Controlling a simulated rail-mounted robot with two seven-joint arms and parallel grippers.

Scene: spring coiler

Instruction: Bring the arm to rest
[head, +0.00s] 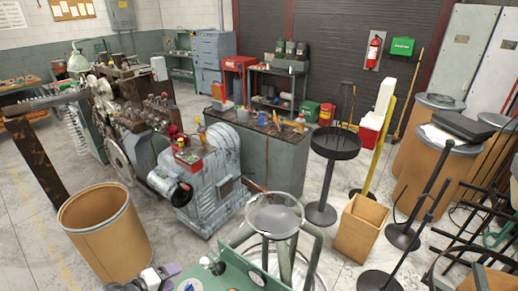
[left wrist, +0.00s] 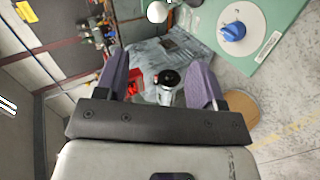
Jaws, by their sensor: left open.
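My left gripper (head: 179,277) is at the bottom edge of the head view, left of the green panel. Its two purple fingers stand apart. In the left wrist view the fingers (left wrist: 160,76) are spread, with nothing held between them. The spring coiler (head: 135,115) stands at the left, with a grey housing (head: 212,175) and a motor on its near side. The round motor end (left wrist: 169,78) shows beyond the open fingers in the left wrist view. My right gripper does not show in either view.
The green panel (head: 235,272) with knobs and a gauge is close to the left gripper; its blue knob (left wrist: 233,31) shows in the wrist view. A brown drum (head: 104,235) stands at the left. A cardboard box (head: 358,228) and black stands are at the right.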

